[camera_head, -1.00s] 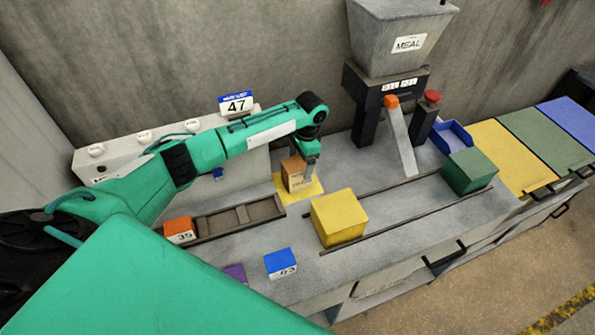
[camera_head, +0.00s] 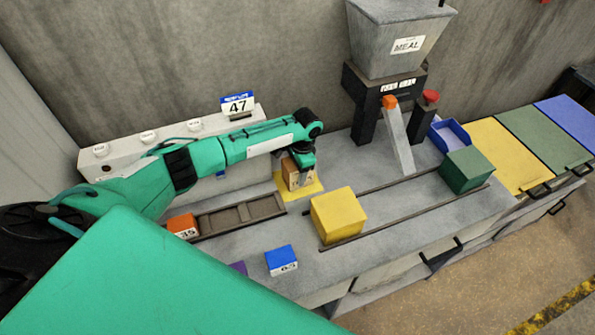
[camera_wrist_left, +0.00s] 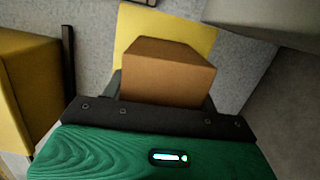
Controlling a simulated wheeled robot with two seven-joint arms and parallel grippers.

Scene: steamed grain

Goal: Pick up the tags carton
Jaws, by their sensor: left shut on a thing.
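The tags carton, a small brown box (camera_head: 293,177), stands on a yellow square pad (camera_head: 317,188) on the grey bench. My left gripper (camera_head: 299,170) has come down over it from above and is shut on it. In the left wrist view the brown carton (camera_wrist_left: 167,72) sits between the two dark fingers, with the yellow pad (camera_wrist_left: 140,22) behind it. The carton's top is partly hidden by the gripper in the head view. My right gripper is not in view.
A yellow block (camera_head: 338,215) stands close to the right, and a green block (camera_head: 466,170) farther right between rails. An orange box (camera_head: 183,225) and a blue box (camera_head: 281,260) are nearer. The meal hopper (camera_head: 398,45) rises behind. A white sign marked 47 (camera_head: 238,105) stands at the back.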

